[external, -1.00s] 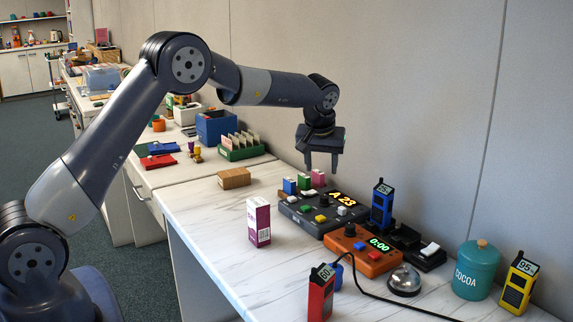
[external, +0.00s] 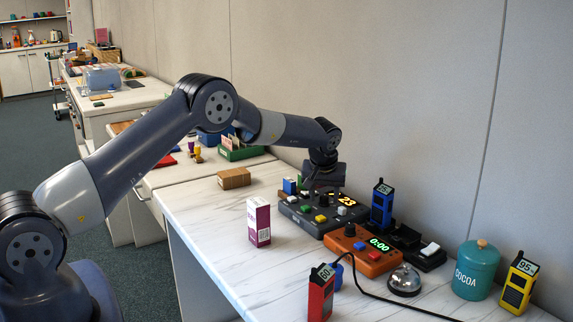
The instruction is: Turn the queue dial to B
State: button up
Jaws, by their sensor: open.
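The dark grey queue console (external: 299,217) sits on the white marbled counter against the wall. Its lit display (external: 347,200) shows "23"; the letter before it is hidden behind my gripper. A small black dial (external: 323,200) on the console top is partly covered, and its pointer is too small to read. Green, yellow and white buttons surround it. My gripper (external: 323,190) is open, pointing down, low over the back part of the console close to the dial. Whether its fingers straddle or touch the dial, I cannot tell.
An orange timer console (external: 372,262) stands in front right, a blue handset (external: 381,205) to the right. A purple-and-white carton (external: 258,222) and brown block (external: 234,178) stand left. A bell (external: 404,281), teal cocoa jar (external: 476,271), and red (external: 321,294) and yellow (external: 518,285) handsets stand nearer.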

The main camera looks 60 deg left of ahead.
jog(key=shift+f, duration=0.1)
jog(key=shift+c, duration=0.2)
jog(key=c, duration=0.9)
jog(key=shift+c, duration=0.2)
jog(key=shift+b, duration=0.3)
jog(key=m+t+h+b, duration=0.1)
jog(key=m+b, duration=0.1)
jog(key=m, duration=0.1)
jog(key=shift+a+f+m, duration=0.1)
jog(key=shift+a+m, duration=0.05)
jog(key=shift+m, duration=0.25)
jog(key=m+h+b, duration=0.1)
jog(key=m+h, duration=0.1)
jog(key=m, duration=0.2)
jog(key=shift+a+m+b, duration=0.1)
jog(key=shift+m+b, duration=0.3)
jog(key=o, duration=1)
